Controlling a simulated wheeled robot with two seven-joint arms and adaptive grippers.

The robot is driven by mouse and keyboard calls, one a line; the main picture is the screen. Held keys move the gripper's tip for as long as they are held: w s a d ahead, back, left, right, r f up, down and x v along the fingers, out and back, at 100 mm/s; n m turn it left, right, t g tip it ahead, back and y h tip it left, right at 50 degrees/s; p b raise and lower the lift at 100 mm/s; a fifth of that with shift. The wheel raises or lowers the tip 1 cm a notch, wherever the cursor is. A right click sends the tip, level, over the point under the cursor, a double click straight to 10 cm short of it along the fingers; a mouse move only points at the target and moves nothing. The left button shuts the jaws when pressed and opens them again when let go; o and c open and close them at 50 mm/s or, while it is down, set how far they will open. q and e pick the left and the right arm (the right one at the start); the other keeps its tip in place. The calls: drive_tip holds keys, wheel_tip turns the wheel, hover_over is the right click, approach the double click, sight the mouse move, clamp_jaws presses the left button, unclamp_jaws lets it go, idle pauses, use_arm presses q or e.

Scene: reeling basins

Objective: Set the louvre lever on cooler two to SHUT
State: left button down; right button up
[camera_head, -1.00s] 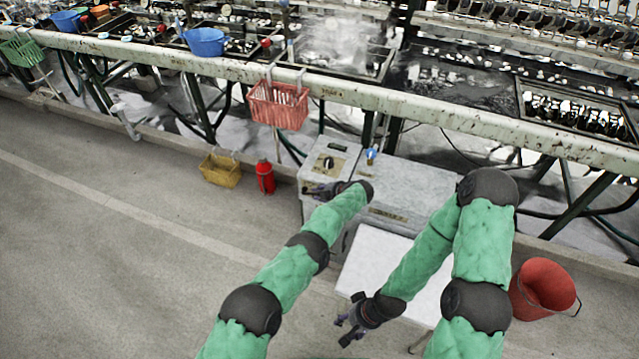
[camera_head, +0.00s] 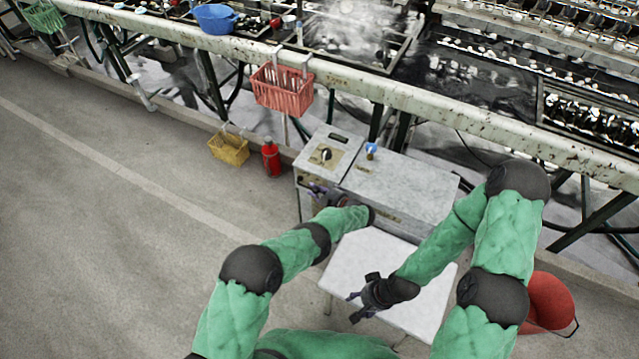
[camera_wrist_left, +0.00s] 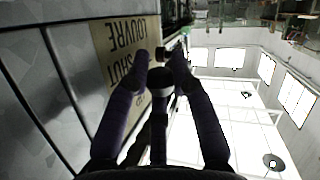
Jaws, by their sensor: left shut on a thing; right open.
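A grey cooler cabinet (camera_head: 405,190) with a dark dial (camera_head: 325,154) on top stands under the basin rail. My left gripper (camera_head: 312,190) is at the cabinet's front left face. In the left wrist view, the gripper (camera_wrist_left: 160,62) is shut on the dark louvre lever (camera_wrist_left: 160,82), whose round end shows between the fingers. Beside it is a tan plate (camera_wrist_left: 115,70) reading LOUVRE and SHUT, upside down; the fingers hide part of it. I cannot read the lever's exact setting. My right gripper (camera_head: 362,300) is open and empty over a white tabletop (camera_head: 375,262).
A blue tap (camera_head: 371,150) stands on the cabinet. A red extinguisher (camera_head: 271,158) and a yellow basket (camera_head: 229,149) are left of it. A red basket (camera_head: 283,92) hangs from the rail. A red bucket (camera_head: 546,300) is at right. The floor at left is clear.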

use_arm(q)
drive_tip(key=shift+a, duration=0.2)
use_arm(e)
drive_tip(key=shift+w+r, duration=0.1)
drive_tip(key=shift+w, duration=0.3)
use_arm(q)
drive_tip(key=c, duration=1)
unclamp_jaws()
drive_tip(key=shift+c, duration=0.2)
use_arm(e)
drive_tip(key=shift+a, duration=0.1)
use_arm(q)
drive_tip(key=shift+s+d, duration=0.1)
drive_tip(key=shift+d, duration=0.05)
drive_tip(key=shift+s+d, duration=0.1)
drive_tip(key=shift+d, duration=0.1)
drive_tip(key=v, duration=0.7)
drive_tip(key=shift+s, duration=0.15)
